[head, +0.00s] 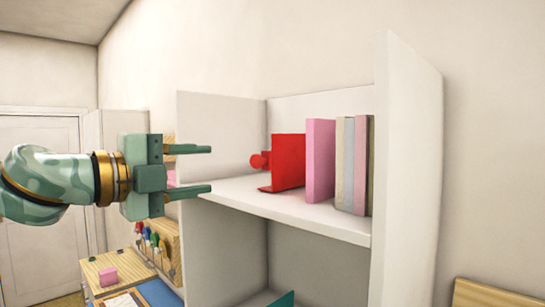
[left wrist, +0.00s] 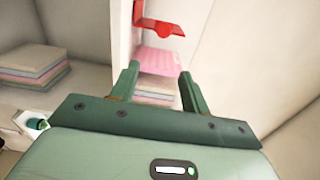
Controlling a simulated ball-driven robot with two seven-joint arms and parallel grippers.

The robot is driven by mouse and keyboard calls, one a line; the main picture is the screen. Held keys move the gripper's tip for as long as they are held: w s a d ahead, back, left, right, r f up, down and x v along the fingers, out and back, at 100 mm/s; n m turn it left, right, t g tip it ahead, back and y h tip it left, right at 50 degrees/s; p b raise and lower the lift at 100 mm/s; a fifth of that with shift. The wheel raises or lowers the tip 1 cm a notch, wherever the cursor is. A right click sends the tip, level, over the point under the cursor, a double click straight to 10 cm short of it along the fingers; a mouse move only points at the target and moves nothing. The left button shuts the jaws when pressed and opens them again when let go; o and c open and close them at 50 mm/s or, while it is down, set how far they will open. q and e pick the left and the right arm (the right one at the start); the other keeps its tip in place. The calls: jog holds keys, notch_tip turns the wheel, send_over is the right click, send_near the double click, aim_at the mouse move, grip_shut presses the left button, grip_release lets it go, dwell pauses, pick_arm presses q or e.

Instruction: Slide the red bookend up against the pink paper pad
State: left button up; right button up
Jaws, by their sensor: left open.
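The red bookend (head: 289,162) stands upright on the top shelf of a white shelf unit, with a round red knob on its left side. My right gripper is not in view.
Several upright pads (head: 348,165) stand right of the pink pad, against the tall white side panel (head: 408,150). The shelf's front edge (head: 290,217) is bare. A desk with a wooden rack (head: 163,245) and a pink block (head: 108,276) lies below left.

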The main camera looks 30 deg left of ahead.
pick_arm(q)
jog(key=w+a, duration=0.1)
jog(key=a, duration=0.2)
jog(key=p, duration=0.2)
send_near(253, 161)
jog(key=x, duration=0.4)
jog(key=p+x, duration=0.1)
jog(key=x, duration=0.4)
jog(key=shift+w+d, duration=0.4)
jog(key=shift+w, duration=0.2)
jog(key=shift+w+f, duration=0.1)
jog(key=shift+w, duration=0.05)
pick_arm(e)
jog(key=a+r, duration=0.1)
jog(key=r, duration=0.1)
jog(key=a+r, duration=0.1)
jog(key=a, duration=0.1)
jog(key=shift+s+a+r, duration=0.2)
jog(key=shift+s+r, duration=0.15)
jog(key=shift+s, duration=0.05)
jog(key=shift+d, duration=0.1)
